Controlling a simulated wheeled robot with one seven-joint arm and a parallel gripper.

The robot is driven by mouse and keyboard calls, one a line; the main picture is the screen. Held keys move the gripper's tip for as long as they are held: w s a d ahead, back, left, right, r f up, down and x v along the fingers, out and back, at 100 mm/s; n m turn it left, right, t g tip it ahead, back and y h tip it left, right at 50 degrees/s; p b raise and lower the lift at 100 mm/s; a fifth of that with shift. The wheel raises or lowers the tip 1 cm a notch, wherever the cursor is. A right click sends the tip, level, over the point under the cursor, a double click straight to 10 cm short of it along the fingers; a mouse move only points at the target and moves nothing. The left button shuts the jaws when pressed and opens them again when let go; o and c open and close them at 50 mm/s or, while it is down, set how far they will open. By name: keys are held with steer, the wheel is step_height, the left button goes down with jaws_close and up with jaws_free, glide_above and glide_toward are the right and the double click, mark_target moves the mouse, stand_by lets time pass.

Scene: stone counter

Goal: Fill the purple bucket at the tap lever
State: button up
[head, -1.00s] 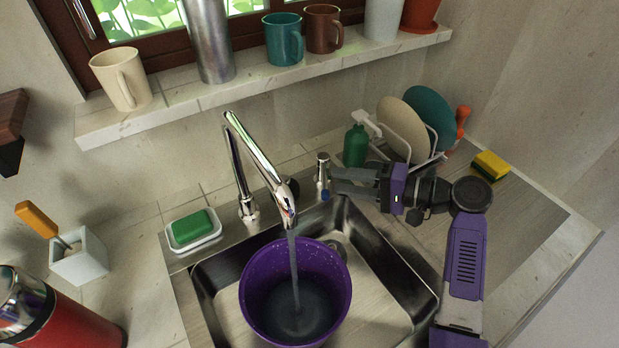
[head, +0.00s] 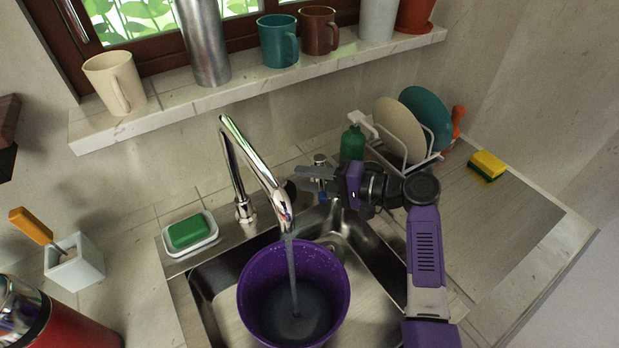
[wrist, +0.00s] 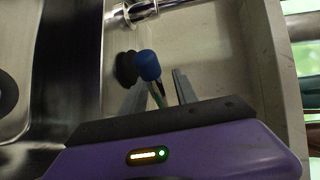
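The purple bucket (head: 262,272) stands in the sink under the chrome spout (head: 262,165). A stream of water (head: 291,270) runs from the spout into it, and dark water (head: 297,312) shows inside below the rim. The tap lever (head: 322,196) has a blue tip and sits on a chrome post behind the sink. In the wrist view its blue knob (wrist: 147,66) appears just ahead of my gripper's fingers. My gripper (head: 314,181) is at the lever, its fingers (wrist: 157,88) apart with the lever's stem showing between them. I cannot tell whether either finger touches it.
A green bottle (head: 352,143) and a rack with plates (head: 398,125) stand behind my arm. A sponge (head: 487,165) lies at the right. Mugs (head: 278,42) line the sill above.

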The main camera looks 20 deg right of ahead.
jaws_close()
stand_by(1.4)
